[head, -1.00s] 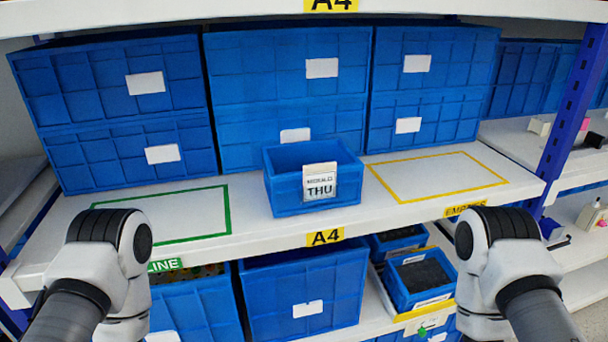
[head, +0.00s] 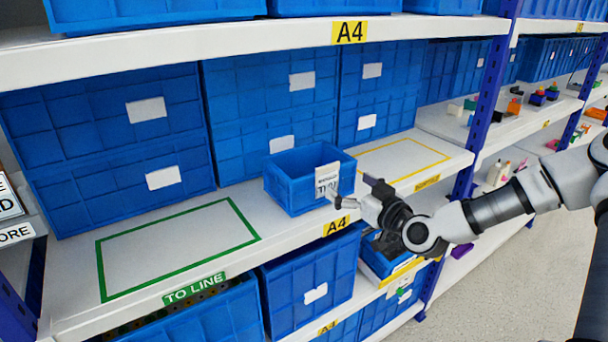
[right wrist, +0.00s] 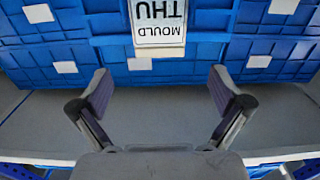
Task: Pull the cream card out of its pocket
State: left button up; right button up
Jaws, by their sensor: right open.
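The cream card (head: 326,178) stands upright in its pocket on the front of a small open blue bin (head: 284,188). In the right wrist view the card (right wrist: 158,20) appears upside down, with THU and MOULD printed on it. My right gripper (head: 352,193) is in front of the bin, beside the card. In the right wrist view its two fingers (right wrist: 160,88) are spread wide with nothing between them, and the card is beyond the fingertips. My left gripper is out of view.
The bin stands on a white shelf (head: 75,275) between a green outline (head: 175,240) at left and a yellow outline (head: 400,158) at right. Large blue crates (head: 110,150) stand behind it. A shelf above (head: 260,42) limits height. More bins sit below.

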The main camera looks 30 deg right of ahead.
aim_at(329, 166)
jog(key=w, duration=0.2)
jog(key=w+r, duration=0.1)
jog(key=shift+w+a+r, duration=0.1)
jog(key=shift+w+r, duration=0.1)
jog(key=shift+w, duration=0.15)
jog(key=w, duration=0.4)
jog(key=shift+w+a+f+p, duration=0.1)
jog(key=shift+w+f+p, duration=0.05)
jog(key=shift+p, duration=0.2)
jog(key=shift+w+a, duration=0.1)
jog(key=shift+a, duration=0.05)
jog(key=c, duration=0.9)
